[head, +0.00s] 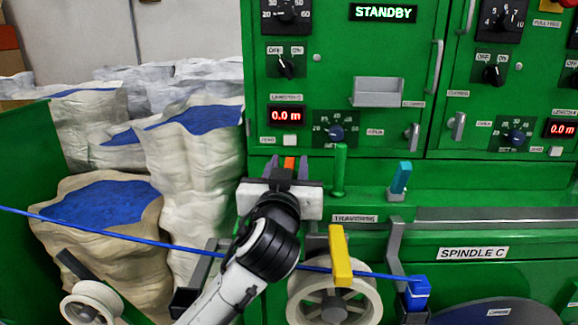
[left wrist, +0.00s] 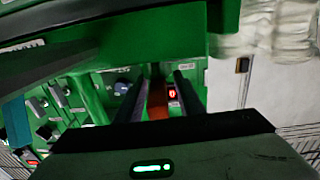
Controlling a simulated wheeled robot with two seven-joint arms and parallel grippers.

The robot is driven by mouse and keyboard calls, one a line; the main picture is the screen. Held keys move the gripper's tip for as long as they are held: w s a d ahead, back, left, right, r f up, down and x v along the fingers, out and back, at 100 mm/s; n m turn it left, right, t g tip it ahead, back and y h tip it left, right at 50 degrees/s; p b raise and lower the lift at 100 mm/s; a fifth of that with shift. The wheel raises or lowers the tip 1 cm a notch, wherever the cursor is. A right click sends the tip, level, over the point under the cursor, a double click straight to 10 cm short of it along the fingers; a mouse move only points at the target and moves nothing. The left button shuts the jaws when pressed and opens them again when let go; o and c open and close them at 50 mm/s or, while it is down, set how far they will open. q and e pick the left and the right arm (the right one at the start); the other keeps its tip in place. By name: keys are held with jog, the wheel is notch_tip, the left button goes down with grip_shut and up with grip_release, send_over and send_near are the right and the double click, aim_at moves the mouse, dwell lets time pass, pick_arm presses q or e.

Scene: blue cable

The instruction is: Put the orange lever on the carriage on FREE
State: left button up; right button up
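My left gripper (head: 287,162) reaches up to the green machine's front, its fingers pointing away from me. The orange lever (head: 289,164) shows as a small piece between the two fingertips; the rest is hidden by my gripper. In the left wrist view, the orange lever (left wrist: 157,98) stands between the fingers (left wrist: 157,96), with a gap visible beside it, so the gripper looks open around it. I cannot tell whether a finger touches it. Which parts make up the carriage is unclear, and I see no readable FREE label. My right gripper is not in view.
A green lever (head: 340,170) stands close right of my gripper, then a teal lever (head: 400,178). Below are a yellow lever (head: 341,256), a white pulley (head: 365,298) and a blue clamp (head: 417,290). The blue cable (head: 120,236) crosses low. Sacks (head: 200,150) stand left.

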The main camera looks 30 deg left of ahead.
pick_arm(q)
jog(key=v, duration=1)
jog(key=shift+s+b, duration=0.15)
jog(key=shift+b, duration=0.2)
jog(key=shift+d, duration=0.1)
